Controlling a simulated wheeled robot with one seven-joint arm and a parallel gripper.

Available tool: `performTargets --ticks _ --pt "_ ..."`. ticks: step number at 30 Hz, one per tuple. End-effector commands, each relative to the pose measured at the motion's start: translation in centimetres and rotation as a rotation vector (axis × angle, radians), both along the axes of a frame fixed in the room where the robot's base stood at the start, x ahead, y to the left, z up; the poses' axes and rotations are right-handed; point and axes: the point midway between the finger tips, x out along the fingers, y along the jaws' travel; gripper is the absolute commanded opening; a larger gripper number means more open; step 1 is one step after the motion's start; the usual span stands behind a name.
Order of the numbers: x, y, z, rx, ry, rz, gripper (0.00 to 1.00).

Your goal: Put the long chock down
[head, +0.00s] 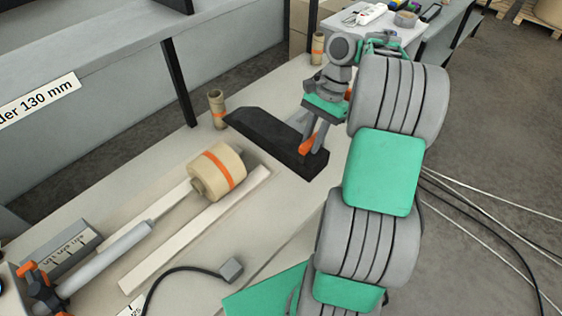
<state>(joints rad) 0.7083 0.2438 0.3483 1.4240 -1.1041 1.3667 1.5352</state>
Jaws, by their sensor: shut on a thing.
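The long chock (262,128) is a long black bar with a sloped end. It lies low over the pale bench, or on it, running from the brown cardboard tube at left to below my gripper. I cannot tell whether its underside touches the bench. My gripper (309,146), with orange-tipped fingers, comes down from above and is shut on the chock near its right end. The wrist and green-grey arm links hide part of the area behind it.
A kraft roll with an orange band (217,172) sits on a shaft left of the chock, beside a pale rail (196,228). A small cardboard tube (217,109) stands near the chock's far end. A black cable (180,270) lies in front. A white table (375,28) stands behind.

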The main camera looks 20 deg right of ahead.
Motion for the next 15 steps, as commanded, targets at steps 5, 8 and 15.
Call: performTargets --ticks 5,8,15 --pt "0.1 0.2 -3.9 -0.001 -0.005 0.006 0.0" --pt "0.1 0.2 -5.3 -0.001 -0.003 0.006 0.0" --pt "0.2 0.2 -8.2 -0.001 -0.005 0.007 0.0"
